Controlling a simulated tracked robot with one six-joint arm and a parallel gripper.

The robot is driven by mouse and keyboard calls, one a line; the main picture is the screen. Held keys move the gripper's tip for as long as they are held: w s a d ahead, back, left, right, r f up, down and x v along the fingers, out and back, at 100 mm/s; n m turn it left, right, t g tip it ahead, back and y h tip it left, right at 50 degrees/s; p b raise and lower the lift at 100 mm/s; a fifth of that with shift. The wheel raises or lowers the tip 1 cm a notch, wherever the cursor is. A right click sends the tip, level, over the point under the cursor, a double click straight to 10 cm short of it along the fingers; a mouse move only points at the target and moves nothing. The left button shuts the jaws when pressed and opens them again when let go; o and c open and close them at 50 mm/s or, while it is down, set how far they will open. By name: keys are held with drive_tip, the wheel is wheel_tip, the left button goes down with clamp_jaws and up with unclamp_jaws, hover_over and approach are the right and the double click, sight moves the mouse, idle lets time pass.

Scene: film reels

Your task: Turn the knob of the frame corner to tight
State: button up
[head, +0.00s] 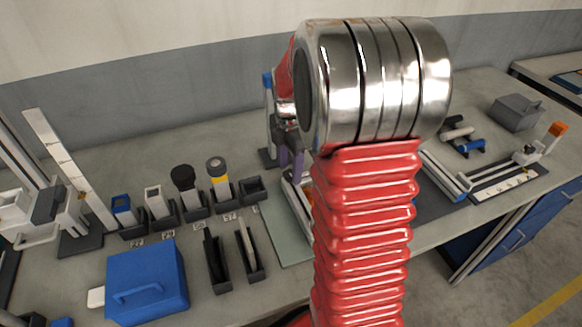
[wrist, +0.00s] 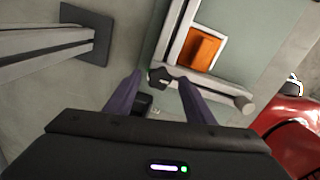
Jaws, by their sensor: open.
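The frame corner (wrist: 172,45) shows in the wrist view as pale metal bars meeting at an angle, around an orange block (wrist: 201,48). A dark lobed knob (wrist: 158,77) sits at the corner. My gripper (wrist: 160,83) is open, its two purple fingers to either side of the knob in the picture. I cannot tell whether they touch it or how far above it they are. In the head view my gripper (head: 291,160) points down over the green mat. My arm hides most of the frame (head: 297,197) there, and the knob is not visible.
A green mat (head: 290,250) lies under the frame. An upright post on a dark base (wrist: 88,40) stands close to the left in the wrist view. Small holders with tools, a blue box (head: 147,280) and a fixture with a ruler (head: 505,185) occupy the bench.

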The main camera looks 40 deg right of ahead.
drive_tip(key=shift+f, duration=0.2)
drive_tip(key=shift+c, duration=0.7)
drive_tip(key=c, duration=0.9)
drive_tip(key=shift+d, duration=0.15)
